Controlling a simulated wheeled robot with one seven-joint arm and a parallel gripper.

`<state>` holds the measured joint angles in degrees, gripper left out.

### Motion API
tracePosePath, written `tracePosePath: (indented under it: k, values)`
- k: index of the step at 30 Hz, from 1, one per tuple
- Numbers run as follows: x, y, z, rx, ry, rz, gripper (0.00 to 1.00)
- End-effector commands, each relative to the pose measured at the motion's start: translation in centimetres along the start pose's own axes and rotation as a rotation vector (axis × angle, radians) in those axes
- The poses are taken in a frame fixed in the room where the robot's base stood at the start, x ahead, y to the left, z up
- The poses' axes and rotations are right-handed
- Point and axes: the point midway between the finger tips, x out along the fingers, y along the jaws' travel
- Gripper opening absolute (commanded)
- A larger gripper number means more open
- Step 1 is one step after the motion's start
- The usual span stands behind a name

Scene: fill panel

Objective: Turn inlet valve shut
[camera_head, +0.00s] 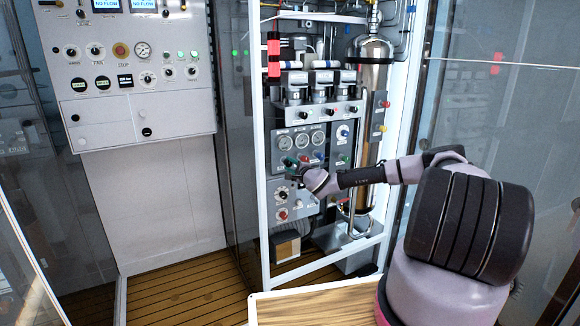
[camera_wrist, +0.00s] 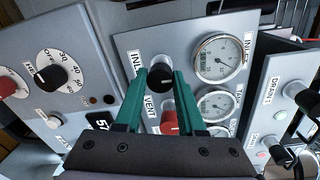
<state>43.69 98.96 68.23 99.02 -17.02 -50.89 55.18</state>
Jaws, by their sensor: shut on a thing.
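The inlet valve knob (camera_wrist: 160,80) is black and round, beside a partly covered label starting "INL" in the wrist view. My gripper (camera_wrist: 160,76) has green fingers, one on each side of this knob, and is shut on it. Below the knob, between the fingers, is a red knob (camera_wrist: 169,123) next to a "VENT" label. In the head view my gripper (camera_head: 291,166) is at the left of the grey fill panel (camera_head: 325,131), below a row of gauges. The inlet knob is hidden there by my gripper.
Round gauges (camera_wrist: 218,57) sit close to the right finger. A dial (camera_wrist: 58,72) is on the panel at left, and a "DRAIN 1" label with dark knobs (camera_wrist: 298,92) is at right. In the head view a tall metal cylinder (camera_head: 371,95) stands behind my arm.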

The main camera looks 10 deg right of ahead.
Motion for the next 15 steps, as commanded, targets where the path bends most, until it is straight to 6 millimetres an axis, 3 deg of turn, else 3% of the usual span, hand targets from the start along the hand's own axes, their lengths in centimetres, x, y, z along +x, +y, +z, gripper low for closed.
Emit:
tracePosePath:
  k: [8,9,10,15]
  values:
    - [-0.04,0.15,0.13,0.002,-0.002,0.003,0.0]
    - [-0.04,0.14,0.12,0.002,-0.002,0.003,0.54]
    - [-0.04,0.13,0.11,0.002,-0.002,0.003,0.65]
    - [-0.02,0.06,0.06,0.001,-0.001,0.001,0.67]
